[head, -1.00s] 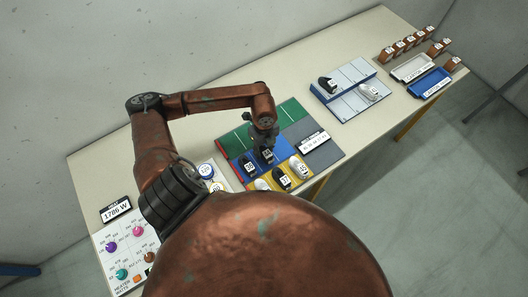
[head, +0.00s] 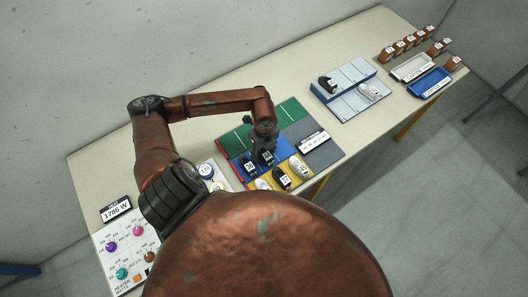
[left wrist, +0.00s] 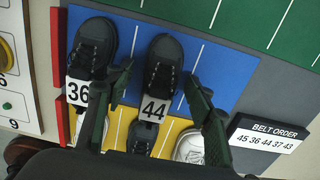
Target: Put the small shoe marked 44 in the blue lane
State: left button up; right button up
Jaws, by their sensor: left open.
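The small dark shoe marked 44 (left wrist: 162,68) rests in the blue lane (left wrist: 222,75), its toe toward the top of the left wrist view. Its white tag is clear there. In the head view the shoe (head: 267,157) shows just below the gripper. My left gripper (head: 264,148) is open, with one finger on each side of the shoe; in the left wrist view the fingers (left wrist: 160,82) stand apart from its sides. A dark shoe marked 36 (left wrist: 92,50) lies to its left in the same blue lane. My right gripper is not in view.
The yellow lane (head: 264,183) with several shoes lies in front, the green lane (head: 293,112) behind. A belt order sign (left wrist: 266,133) reads 45 36 44 37 43. A grey-blue rack (head: 349,90) with two shoes stands to the right. Heater knobs (head: 122,250) are at lower left.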

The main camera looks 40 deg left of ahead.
aim_at(264, 151)
pick_arm(q)
notch_tip(264, 151, up, 12)
jog(key=shift+r, duration=0.2)
dwell(0.4)
